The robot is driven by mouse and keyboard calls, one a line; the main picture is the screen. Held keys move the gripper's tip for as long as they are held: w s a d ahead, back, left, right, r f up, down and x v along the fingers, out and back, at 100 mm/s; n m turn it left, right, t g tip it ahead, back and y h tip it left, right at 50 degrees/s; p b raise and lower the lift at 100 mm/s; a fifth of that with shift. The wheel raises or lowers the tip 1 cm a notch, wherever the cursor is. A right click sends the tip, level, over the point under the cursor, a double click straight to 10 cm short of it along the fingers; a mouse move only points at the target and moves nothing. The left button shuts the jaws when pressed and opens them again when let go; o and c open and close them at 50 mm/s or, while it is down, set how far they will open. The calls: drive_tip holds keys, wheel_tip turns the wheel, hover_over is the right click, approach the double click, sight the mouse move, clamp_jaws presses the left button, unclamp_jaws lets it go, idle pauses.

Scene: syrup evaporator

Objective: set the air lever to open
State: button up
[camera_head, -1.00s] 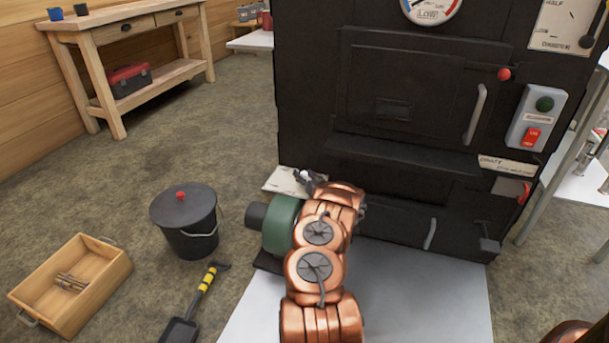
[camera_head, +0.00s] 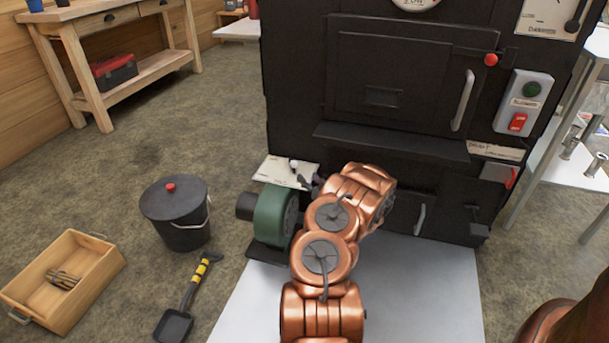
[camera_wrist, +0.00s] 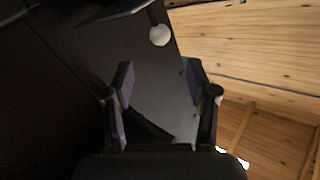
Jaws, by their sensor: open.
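A lever with a white ball knob (camera_wrist: 160,36) on a dark rod shows at the top of the wrist view; I take it to be the air lever. In the head view a small white knob (camera_head: 294,163) shows at a pale label plate (camera_head: 278,172) on the evaporator's lower left, above the green blower. The plate's text is too small to read. My gripper (camera_wrist: 158,82) is open and empty, its two fingers pointing toward the knob, which lies beyond the fingertips.
The green blower (camera_head: 270,216) stands close left of my arm. The black evaporator front (camera_head: 390,85) rises behind it. A red-handled draft lever (camera_head: 511,178) is at right. A lidded black bucket (camera_head: 180,225), a shovel (camera_head: 176,325) and a wooden crate (camera_head: 100,268) are on the floor at left.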

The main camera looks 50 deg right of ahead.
drive_tip(key=shift+s+a, duration=0.2)
drive_tip(key=shift+s, duration=0.15)
